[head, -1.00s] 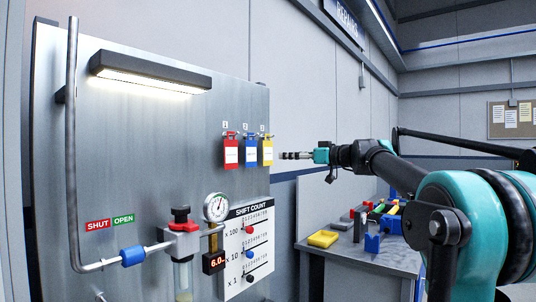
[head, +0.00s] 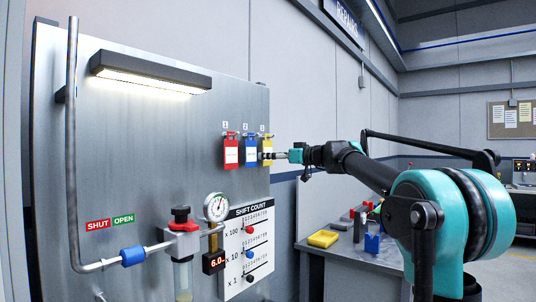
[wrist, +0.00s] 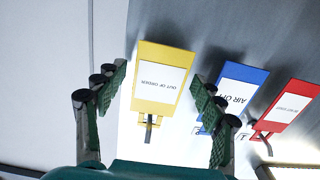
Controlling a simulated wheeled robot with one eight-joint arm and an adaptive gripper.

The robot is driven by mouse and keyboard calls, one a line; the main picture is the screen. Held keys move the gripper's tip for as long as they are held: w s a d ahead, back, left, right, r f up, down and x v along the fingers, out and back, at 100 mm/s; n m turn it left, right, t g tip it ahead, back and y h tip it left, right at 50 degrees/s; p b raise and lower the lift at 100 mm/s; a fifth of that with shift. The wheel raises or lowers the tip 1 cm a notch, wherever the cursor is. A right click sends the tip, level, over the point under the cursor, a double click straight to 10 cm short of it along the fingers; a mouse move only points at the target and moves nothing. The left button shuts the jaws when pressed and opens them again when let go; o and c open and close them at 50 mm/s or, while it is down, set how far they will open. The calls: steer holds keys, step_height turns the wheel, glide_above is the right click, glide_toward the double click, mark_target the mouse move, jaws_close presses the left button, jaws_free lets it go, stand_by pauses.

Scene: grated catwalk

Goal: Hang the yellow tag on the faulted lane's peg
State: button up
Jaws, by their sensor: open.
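The yellow tag (head: 266,145) hangs on the third hook of the grey panel, under a small number label. In the wrist view the yellow tag (wrist: 163,68) appears upside down, with a white label reading OUT OF ORDER. My gripper (head: 267,156) is at the tag in the head view and covers part of it. In the wrist view my gripper (wrist: 159,78) is open, with one finger on each side of the yellow tag and a gap on both sides. Which peg belongs to a faulted lane cannot be told here.
A blue tag (head: 250,151) and a red tag (head: 231,152) hang close to the left. Below is a SHIFT COUNT board (head: 250,240), beside a gauge (head: 215,207) and piping. A workbench (head: 350,262) with a yellow tray (head: 323,239) stands to the right.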

steer(key=shift+c, duration=0.3)
steer(key=c, duration=0.9)
steer(key=shift+o, duration=0.2)
steer(key=shift+r, duration=0.35)
steer(key=shift+v, duration=0.85)
steer(key=shift+s+d+r, duration=0.3)
steer(key=shift+s+d, duration=0.05)
steer(key=shift+d, duration=0.25)
steer(key=shift+s+d+r, duration=0.15)
steer(key=shift+d, duration=0.1)
steer(key=shift+v, duration=0.8)
